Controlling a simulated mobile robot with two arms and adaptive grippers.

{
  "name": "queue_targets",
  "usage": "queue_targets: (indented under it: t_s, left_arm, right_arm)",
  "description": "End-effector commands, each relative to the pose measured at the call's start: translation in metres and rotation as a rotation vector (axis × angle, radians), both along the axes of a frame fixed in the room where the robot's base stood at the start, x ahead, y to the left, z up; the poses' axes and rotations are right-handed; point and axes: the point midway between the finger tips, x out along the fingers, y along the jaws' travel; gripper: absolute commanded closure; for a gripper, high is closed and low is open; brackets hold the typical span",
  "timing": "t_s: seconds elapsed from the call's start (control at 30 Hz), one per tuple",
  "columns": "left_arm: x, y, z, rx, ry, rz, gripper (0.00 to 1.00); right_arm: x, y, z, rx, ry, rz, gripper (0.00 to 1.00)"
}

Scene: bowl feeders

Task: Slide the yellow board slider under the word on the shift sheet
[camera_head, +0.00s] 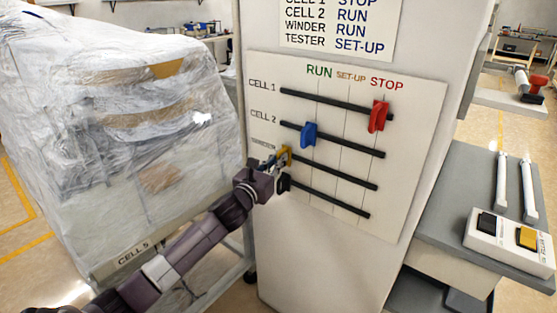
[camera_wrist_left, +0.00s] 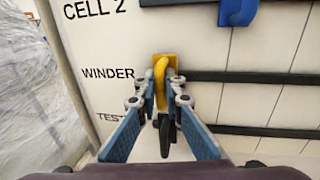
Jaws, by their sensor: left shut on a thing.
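The yellow slider (camera_head: 286,154) is at the left end of the WINDER track on the white board (camera_head: 405,225). My left gripper (camera_head: 276,161) reaches it from the left and is shut on it. In the left wrist view the yellow handle (camera_wrist_left: 160,80) stands between the fingertips (camera_wrist_left: 157,97). The shift sheet (camera_head: 335,25) above the board reads CELL 1 STOP, CELL 2 RUN, WINDER RUN, TESTER SET-UP; its top is cut off. The board's headings are RUN, SET-UP and STOP, left to right. My right gripper is not in view.
The red slider (camera_head: 378,115) is near STOP on CELL 1. The blue slider (camera_head: 309,134) is near RUN on CELL 2. A black slider (camera_head: 284,183) sits at the left of the lowest track. The WINDER track (camera_head: 335,174) is clear to the right. A plastic-wrapped machine (camera_head: 120,130) stands left.

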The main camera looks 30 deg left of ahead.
Motion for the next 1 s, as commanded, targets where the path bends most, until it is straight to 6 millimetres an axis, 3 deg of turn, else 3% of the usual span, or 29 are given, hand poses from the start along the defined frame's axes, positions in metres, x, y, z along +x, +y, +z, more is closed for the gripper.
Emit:
queue_targets:
  t_s: [0.17,0.4,0.53,0.9,0.93,1.0]
  left_arm:
    - [0.0,-0.007,0.0,0.001,0.001,-0.002,1.0]
    - [-0.005,-0.063,0.0,-0.003,0.004,-0.01,1.0]
    - [-0.007,-0.083,-0.001,-0.004,0.004,-0.007,1.0]
    - [-0.007,-0.084,-0.001,0.0,0.001,0.001,1.0]
    - [-0.007,-0.084,-0.001,0.0,0.001,0.001,0.89]
    - [-0.007,-0.084,-0.001,0.0,0.001,0.001,0.81]
  right_arm:
    - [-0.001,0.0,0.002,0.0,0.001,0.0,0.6]
    - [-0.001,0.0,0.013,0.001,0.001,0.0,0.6]
    - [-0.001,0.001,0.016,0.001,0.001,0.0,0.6]
    - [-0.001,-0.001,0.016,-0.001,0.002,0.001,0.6]
    - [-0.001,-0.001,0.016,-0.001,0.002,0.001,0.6]
    - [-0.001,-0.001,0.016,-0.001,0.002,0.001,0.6]
